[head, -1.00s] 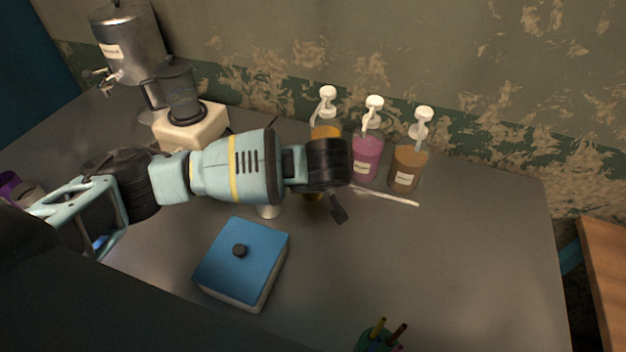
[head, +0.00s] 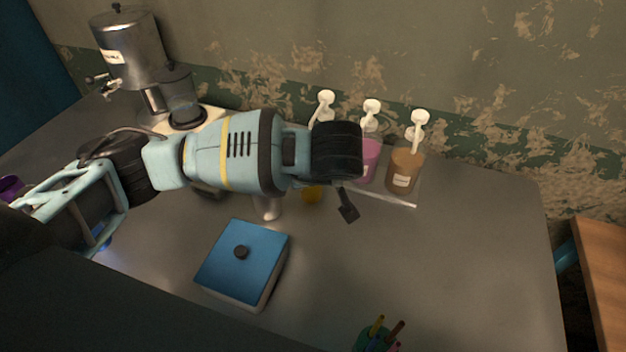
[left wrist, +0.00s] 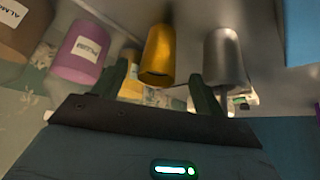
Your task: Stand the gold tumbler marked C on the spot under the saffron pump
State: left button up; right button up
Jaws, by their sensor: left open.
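The gold tumbler (head: 312,194) shows partly below my left gripper in the head view. In the left wrist view the gold tumbler (left wrist: 158,55) lies between the two open fingers of my left gripper (left wrist: 160,88), with gaps at its sides; no letter is readable on it. In the head view my left gripper (head: 348,206) shows only a dark fingertip. The saffron pump (head: 325,103) shows its white head at the back; my arm hides its bottle. A yellow-orange bottle (left wrist: 131,78) shows behind the fingers in the left wrist view. My right gripper is not in view.
A silver tumbler (head: 266,208) stands left of the gold one. A pink pump bottle (head: 369,162) and a brown one (head: 404,170) stand right, behind a pale strip (head: 390,197). A blue-lidded box (head: 243,262) and pen cup (head: 374,340) are nearer. The right counter is clear.

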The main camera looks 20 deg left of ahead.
pick_arm(q)
jog(key=shift+v, duration=2)
